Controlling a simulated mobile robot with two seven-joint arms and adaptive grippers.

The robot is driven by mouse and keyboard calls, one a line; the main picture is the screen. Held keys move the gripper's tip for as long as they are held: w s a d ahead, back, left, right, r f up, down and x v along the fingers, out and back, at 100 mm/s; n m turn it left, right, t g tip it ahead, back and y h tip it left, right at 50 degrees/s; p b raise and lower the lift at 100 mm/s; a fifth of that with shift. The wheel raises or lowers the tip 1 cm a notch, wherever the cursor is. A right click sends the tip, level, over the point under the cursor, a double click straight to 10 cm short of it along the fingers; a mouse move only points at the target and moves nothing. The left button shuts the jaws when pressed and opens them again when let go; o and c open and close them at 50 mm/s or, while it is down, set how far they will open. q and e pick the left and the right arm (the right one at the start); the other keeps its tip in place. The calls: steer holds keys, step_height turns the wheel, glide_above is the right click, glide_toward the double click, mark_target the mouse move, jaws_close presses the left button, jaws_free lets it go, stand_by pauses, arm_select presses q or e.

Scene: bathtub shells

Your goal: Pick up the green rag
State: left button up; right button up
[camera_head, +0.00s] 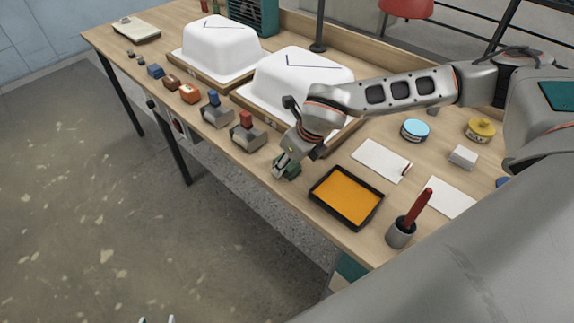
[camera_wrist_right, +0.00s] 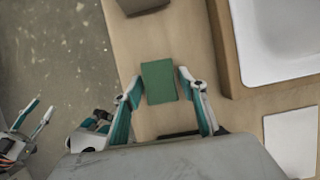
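The green rag (camera_wrist_right: 159,86) is a small dark green rectangle lying on the wooden workbench near its front edge. In the head view the rag (camera_head: 293,171) is partly hidden by my right gripper (camera_head: 280,167), which is low over it. In the right wrist view my right gripper (camera_wrist_right: 158,76) is open, with one finger on each side of the rag. I cannot tell whether the fingers touch it. My left gripper (camera_wrist_right: 40,108) is open and empty, off the bench over the floor; only its tips show at the bottom of the head view (camera_head: 157,319).
Two white tub shells (camera_head: 215,48) stand on wooden boards behind. An orange tray (camera_head: 346,198) lies close right of the rag, with a grey cup (camera_head: 401,233) beyond. A grey block tool (camera_head: 247,137) stands to the left. White sheets and tins lie further right.

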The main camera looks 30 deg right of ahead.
steer(key=c, duration=0.6)
step_height(320, 180, up, 20)
steer(key=shift+r, duration=0.1)
steer(key=shift+o, duration=0.6)
